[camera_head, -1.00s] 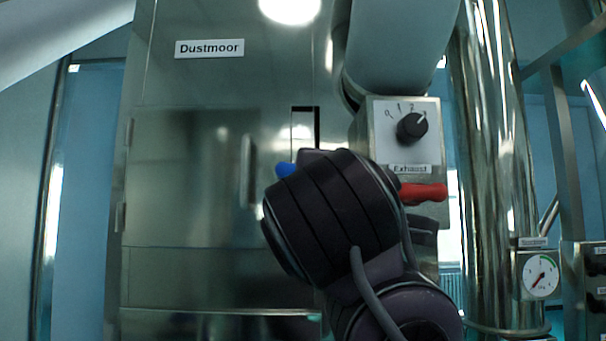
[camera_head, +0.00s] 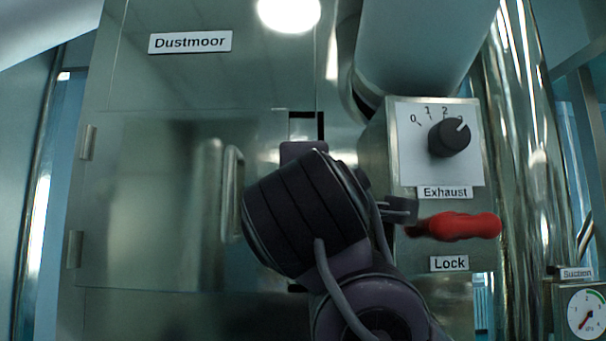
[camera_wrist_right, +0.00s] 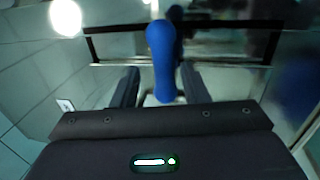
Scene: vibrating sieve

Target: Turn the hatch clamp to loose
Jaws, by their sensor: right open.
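A blue handle (camera_wrist_right: 161,50), which looks like the hatch clamp's grip, stands between the two dark fingers of my right gripper (camera_wrist_right: 159,80) in the right wrist view. The fingers are open, one on each side of it, with a gap visible at least on the left. In the head view my right wrist (camera_head: 308,212) covers the blue handle and the fingertips. The hatch (camera_head: 150,200) is a flat metal door with a vertical bar handle (camera_head: 232,195), left of my wrist, and looks closed. My left gripper is not in view.
A red lever (camera_head: 455,226) above a "Lock" label (camera_head: 449,264) points right, close to my wrist. The Exhaust box (camera_head: 437,145) with a black knob sits above it. A large pipe (camera_head: 425,45) and a pressure gauge (camera_head: 585,310) are at the right.

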